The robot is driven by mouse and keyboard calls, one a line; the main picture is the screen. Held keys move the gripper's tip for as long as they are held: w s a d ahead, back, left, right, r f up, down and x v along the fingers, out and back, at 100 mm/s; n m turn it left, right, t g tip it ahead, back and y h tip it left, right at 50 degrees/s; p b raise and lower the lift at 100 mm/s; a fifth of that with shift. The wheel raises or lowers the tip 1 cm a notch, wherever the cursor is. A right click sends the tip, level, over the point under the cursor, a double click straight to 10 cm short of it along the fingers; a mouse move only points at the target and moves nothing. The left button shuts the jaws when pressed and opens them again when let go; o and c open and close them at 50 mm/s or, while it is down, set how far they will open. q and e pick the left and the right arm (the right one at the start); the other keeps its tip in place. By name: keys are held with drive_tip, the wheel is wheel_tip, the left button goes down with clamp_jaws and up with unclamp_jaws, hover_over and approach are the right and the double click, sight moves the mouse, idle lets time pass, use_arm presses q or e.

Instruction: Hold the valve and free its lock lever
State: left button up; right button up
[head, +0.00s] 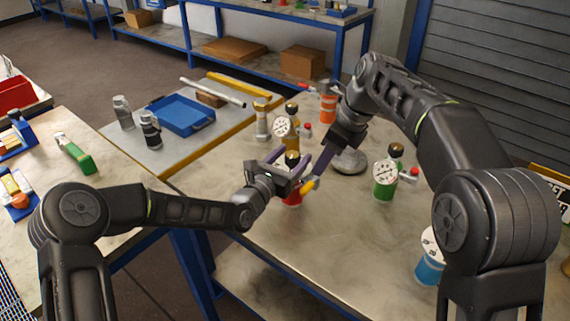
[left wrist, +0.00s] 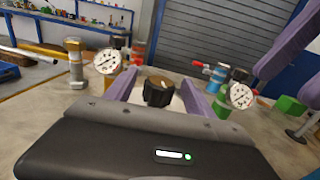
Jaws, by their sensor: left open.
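The red vessel (head: 291,198) stands on the near table, its valve's dark top (head: 292,158) between my left gripper's fingers. In the left wrist view the black valve knob (left wrist: 158,92) with a brownish top sits between the two purple fingers, with gaps on both sides. My left gripper (head: 290,172) is open around it. A yellow-orange lever-like piece (head: 308,186) is beside the red vessel. My right gripper (head: 321,163) reaches down to it from the upper right; whether it touches or grips the piece is unclear. Its purple fingers also show in the left wrist view (left wrist: 283,52).
A green vessel (head: 385,185) with a gauge stands right; a blue one (head: 429,268) is partly behind my right arm. A yellow vessel with a gauge (head: 283,127) and an orange one (head: 328,105) stand behind. A grey disc (head: 349,162) lies nearby. The table front is clear.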

sight(296, 152)
use_arm(q)
drive_tip(key=shift+x, duration=1.55)
drive_tip(key=shift+c, duration=0.2)
clamp_jaws()
idle(0.6)
